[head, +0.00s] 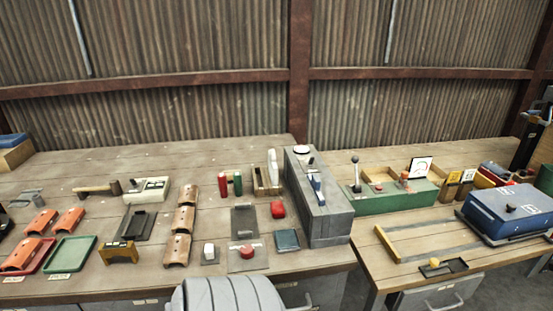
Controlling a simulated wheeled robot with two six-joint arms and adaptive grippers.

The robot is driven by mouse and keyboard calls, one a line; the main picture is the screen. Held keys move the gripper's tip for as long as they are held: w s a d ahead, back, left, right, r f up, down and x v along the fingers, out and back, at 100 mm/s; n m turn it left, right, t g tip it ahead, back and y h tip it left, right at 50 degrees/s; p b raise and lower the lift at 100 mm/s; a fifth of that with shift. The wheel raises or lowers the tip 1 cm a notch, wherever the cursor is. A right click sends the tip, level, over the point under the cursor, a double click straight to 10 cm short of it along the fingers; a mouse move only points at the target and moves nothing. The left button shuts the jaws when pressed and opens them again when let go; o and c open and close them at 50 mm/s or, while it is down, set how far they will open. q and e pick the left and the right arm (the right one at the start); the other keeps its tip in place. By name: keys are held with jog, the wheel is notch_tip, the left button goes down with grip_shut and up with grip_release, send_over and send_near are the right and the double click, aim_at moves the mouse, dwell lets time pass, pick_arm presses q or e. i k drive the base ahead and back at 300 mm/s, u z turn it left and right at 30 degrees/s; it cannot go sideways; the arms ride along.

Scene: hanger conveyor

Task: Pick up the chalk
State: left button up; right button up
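I cannot tell for sure which item is the chalk. A small white block (209,251) sits on a small dark plate near the front middle of the left bench. A taller white rounded piece (272,167) stands upright in a small wooden holder (262,190) farther back. Neither of my grippers can be made out in the head view.
The long wooden bench (110,168) carries orange-brown curved pieces (178,248), a green tray (72,254) and a red knob (246,252). A grey box (318,205) stands at its right end. A second bench holds a blue case (508,212). A grey ribbed shape (228,295) is in front.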

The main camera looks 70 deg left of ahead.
aim_at(209, 248)
jog(key=i, duration=1.6)
jog(key=u, duration=3.3)
